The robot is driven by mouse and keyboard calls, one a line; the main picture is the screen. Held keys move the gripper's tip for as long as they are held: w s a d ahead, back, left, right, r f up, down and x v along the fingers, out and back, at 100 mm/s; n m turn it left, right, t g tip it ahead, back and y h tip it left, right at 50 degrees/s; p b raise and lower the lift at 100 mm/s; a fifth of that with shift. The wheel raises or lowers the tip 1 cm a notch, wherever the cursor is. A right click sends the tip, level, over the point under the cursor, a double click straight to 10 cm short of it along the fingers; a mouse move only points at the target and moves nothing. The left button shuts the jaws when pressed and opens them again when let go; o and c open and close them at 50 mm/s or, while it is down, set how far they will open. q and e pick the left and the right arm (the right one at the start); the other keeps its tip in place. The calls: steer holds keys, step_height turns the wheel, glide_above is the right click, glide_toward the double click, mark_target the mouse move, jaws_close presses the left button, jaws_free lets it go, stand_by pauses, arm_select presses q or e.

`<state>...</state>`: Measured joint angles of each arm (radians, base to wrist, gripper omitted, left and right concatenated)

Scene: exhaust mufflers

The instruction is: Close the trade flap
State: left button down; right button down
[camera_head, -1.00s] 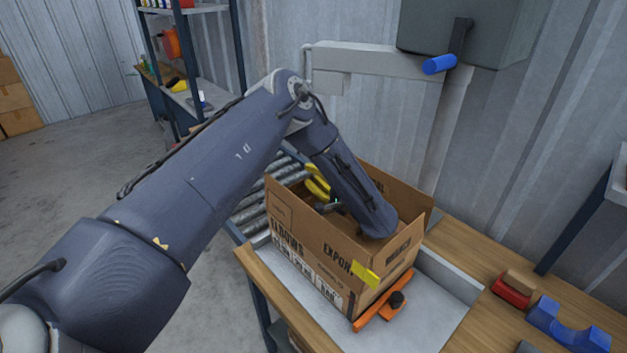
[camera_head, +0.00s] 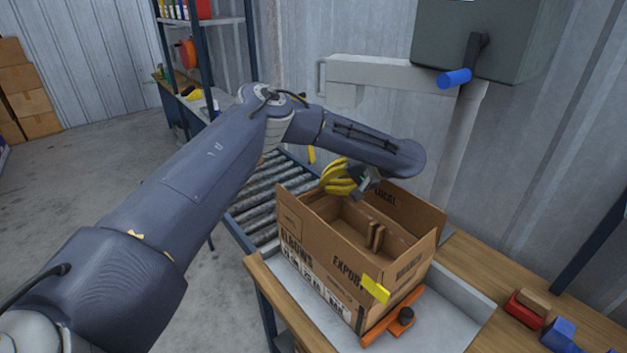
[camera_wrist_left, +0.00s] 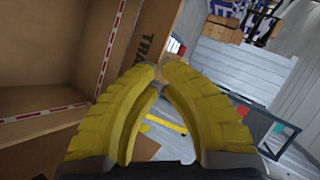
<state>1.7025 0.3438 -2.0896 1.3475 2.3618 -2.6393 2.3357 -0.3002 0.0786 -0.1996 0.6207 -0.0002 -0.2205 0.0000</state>
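An open cardboard box (camera_head: 305,240) stands on the bench with several flaps up. In the left wrist view the flap lettered "TRA" (camera_wrist_left: 150,35) stands beside the box opening; the rest of its word is hidden behind my yellow fingertips. In the head view I cannot make out this flap's lettering. My left gripper (camera_head: 338,180) is above the far left end of the box, its fingers pointing left. In the wrist view its fingertips (camera_wrist_left: 160,69) are drawn together beside the flap, with nothing clearly held; contact is unclear. My right gripper is not in view.
A flap marked "LOCAL" (camera_head: 388,198) stands at the back. Brown dividers (camera_head: 375,236) show inside the box. A roller conveyor (camera_head: 265,195) runs behind it. An orange clamp (camera_head: 395,328) sits at its front. A blue-handled lever (camera_head: 455,78) hangs above, right.

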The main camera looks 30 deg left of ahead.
arm_select(q)
steer(key=w+a+r+n+h, duration=0.3)
steer(key=a+r+n+h, duration=0.7)
steer(key=h, duration=0.4)
glide_toward(318, 192)
step_height(318, 192, down, 4)
steer(key=w+a, duration=0.2)
steer(key=a, duration=0.1)
steer(key=d, duration=0.1)
steer(key=s+d+f, duration=0.1)
steer(key=shift+d+f+g, duration=0.25)
steer(key=shift+d+g, duration=0.05)
steer(key=shift+s+d+f, duration=0.25)
steer(key=shift+d+f, duration=0.05)
steer(key=shift+d, duration=0.3)
